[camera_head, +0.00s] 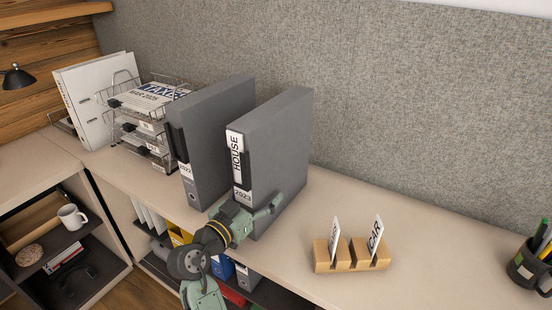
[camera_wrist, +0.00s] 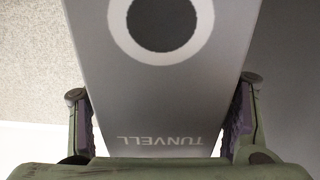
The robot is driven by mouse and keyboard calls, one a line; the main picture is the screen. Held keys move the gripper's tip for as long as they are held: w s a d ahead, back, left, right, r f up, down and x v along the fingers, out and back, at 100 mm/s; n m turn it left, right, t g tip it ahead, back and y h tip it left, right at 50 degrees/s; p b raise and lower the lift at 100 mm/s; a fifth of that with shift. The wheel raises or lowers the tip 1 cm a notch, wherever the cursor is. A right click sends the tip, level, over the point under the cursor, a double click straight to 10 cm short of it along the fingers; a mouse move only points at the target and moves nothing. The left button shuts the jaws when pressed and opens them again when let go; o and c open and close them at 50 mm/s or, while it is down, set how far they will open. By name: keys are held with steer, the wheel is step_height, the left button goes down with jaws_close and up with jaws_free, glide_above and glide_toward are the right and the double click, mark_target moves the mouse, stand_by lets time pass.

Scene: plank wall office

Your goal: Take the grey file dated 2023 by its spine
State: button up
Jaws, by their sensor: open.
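The grey file dated 2023 (camera_head: 278,145) stands upright on the counter, with a white spine label reading HOUSE and 2023 below it. My gripper (camera_head: 252,210) is at the lower part of its spine in the head view, hiding the bottom of the spine. In the wrist view the spine (camera_wrist: 160,95) shows a dark finger ring and upside-down TUNVELL lettering. My open fingers (camera_wrist: 163,105) stand on either side of the spine, with a small gap visible at least on the left. Contact on the right is unclear.
Another grey file (camera_head: 213,130), its label seemingly dated 2022, stands close on the left. A wire tray rack (camera_head: 150,140) and white binders (camera_head: 92,98) are farther left. A felt panel (camera_head: 420,110) rises behind.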

steer(key=shift+c, duration=0.2)
steer(key=c, duration=1.6)
steer(key=shift+r, duration=0.1)
